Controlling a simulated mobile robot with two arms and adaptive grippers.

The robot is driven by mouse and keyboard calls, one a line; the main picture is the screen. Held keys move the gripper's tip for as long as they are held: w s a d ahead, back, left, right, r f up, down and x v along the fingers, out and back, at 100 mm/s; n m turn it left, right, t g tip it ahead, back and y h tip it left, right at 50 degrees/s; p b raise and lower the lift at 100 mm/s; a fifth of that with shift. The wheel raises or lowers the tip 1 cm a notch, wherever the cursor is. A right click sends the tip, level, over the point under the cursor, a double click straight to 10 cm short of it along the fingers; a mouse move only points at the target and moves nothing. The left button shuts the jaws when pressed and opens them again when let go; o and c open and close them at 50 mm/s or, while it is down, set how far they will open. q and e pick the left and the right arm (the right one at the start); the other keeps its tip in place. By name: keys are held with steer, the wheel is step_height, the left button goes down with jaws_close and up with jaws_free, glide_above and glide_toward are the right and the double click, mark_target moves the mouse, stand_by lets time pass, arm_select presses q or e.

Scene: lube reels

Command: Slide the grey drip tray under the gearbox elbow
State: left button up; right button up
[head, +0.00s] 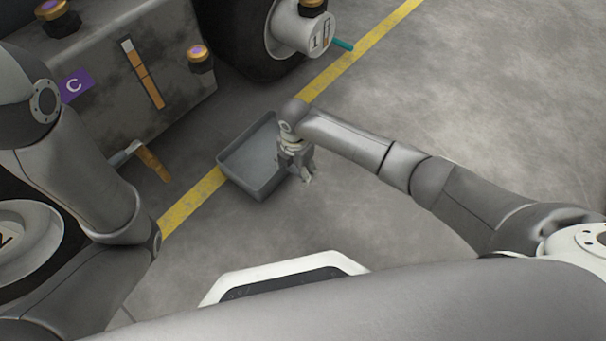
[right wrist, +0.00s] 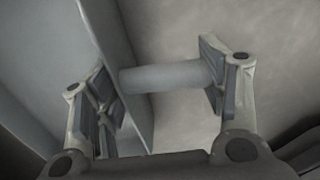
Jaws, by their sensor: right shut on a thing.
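The grey drip tray (head: 262,187) lies on the floor across the yellow line, in front of the gearbox (head: 115,95). It looks empty. My right gripper (head: 303,177) is at its right side wall, shut on the tray. In the right wrist view the gripper's two fingers (right wrist: 160,95) stand either side of the tray wall (right wrist: 112,50) and a short round grey bar (right wrist: 165,77). A grey pipe elbow (head: 125,155) with an orange lever sticks out low on the gearbox, left of the tray and apart from it. My left arm shows at left; its gripper is out of view.
A purple C label (head: 75,86) and orange-capped fittings (head: 199,58) are on the gearbox. The floor at right is clear beyond my right arm.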

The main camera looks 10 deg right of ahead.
steer(key=shift+w+a+f+b, duration=0.1)
steer(key=shift+w+a+b, duration=0.7)
steer(key=shift+w, duration=0.2)
steer(key=shift+w+a+f+b, duration=0.1)
steer(key=shift+w+a+b, duration=0.7)
steer(key=shift+w, duration=0.15)
steer(key=shift+w+a+r+b, duration=0.2)
steer(key=shift+w+a+b, duration=0.3)
steer(key=shift+w+b, duration=0.15)
steer(key=o, duration=1.5)
steer(key=shift+c, duration=0.2)
